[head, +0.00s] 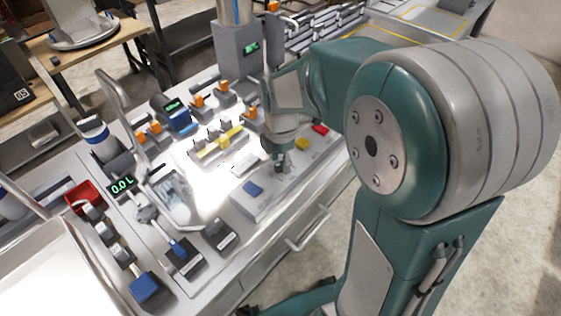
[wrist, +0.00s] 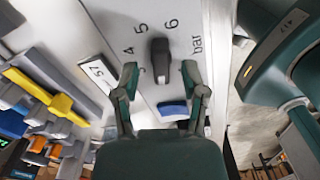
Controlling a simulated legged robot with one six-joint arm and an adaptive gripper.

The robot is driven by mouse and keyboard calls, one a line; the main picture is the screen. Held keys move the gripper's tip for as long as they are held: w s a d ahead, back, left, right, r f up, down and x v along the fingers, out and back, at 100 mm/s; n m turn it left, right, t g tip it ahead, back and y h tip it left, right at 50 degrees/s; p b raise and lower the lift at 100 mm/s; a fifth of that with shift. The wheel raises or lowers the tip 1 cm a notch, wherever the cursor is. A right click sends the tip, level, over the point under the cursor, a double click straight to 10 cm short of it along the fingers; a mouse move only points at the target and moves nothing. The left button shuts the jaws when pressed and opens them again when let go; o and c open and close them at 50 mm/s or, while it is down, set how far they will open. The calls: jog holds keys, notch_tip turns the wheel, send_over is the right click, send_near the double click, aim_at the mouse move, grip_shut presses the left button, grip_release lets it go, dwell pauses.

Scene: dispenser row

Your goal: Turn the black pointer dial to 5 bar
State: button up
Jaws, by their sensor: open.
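The black pointer dial (wrist: 160,62) shows in the wrist view on a pale panel (wrist: 222,45) marked 4, 5, 6 and "bar"; a further mark is partly covered by my left finger. The dial is a dark, narrow, raised knob, its long side running up the picture. Its upper end lies near the gap between 5 and 6; I cannot tell its exact setting. My gripper (wrist: 160,74) is open, one finger on each side of the dial, with gaps visible.
A blue button (head: 253,188) sits on the same panel, with yellow (head: 302,143) and red (head: 320,129) ones farther right. A yellow lever (wrist: 60,104) and orange knobs stand beyond. A handle (head: 308,232) juts from the bench front.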

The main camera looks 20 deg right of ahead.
jog(key=shift+f, duration=0.55)
grip_shut()
